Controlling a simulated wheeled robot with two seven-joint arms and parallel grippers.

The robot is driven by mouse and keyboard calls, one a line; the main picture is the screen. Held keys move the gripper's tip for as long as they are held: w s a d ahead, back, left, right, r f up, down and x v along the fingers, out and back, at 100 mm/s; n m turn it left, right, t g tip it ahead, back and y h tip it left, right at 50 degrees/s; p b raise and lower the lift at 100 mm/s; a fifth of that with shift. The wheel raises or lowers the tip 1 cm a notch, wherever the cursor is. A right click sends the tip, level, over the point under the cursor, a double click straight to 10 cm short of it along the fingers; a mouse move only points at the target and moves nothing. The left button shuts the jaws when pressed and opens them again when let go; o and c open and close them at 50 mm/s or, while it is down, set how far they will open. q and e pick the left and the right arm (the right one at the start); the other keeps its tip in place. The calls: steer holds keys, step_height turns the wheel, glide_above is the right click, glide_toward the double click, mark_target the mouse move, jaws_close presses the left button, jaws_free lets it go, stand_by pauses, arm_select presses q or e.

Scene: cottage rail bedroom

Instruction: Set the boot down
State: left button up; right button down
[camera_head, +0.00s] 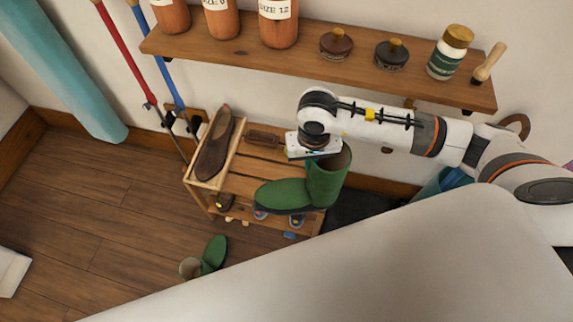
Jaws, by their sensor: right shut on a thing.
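A green boot (285,194) is upright over the right part of the wooden shoe rack (238,184), with its toe to the left. My right gripper (325,156) is at the top of the boot's shaft and shut on it. The fingers are mostly hidden behind the wrist and the shaft. I cannot tell whether the sole touches the rack. A second green boot (214,254) lies on the floor at the lower left. My left gripper is not in view.
A brown shoe (215,146) lies on the rack's left side, and a brush (263,138) lies at its back. A wall shelf (250,50) with bottles and jars runs above. Red and blue poles lean at left. Open floor (80,220) lies at left.

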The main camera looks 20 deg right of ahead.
steer(key=w+m+b, duration=0.3)
steer(key=w+m, duration=0.1)
steer(key=w, duration=0.3)
glide_above(297, 181)
steer(key=w+d, duration=0.2)
steer(key=w, duration=0.2)
step_height(297, 181, down, 9)
steer(key=shift+w+a+f, duration=0.1)
steer(key=shift+w+a, duration=0.1)
steer(key=shift+f, duration=0.15)
steer(key=c, duration=2)
jaws_free()
steer(key=o, duration=0.4)
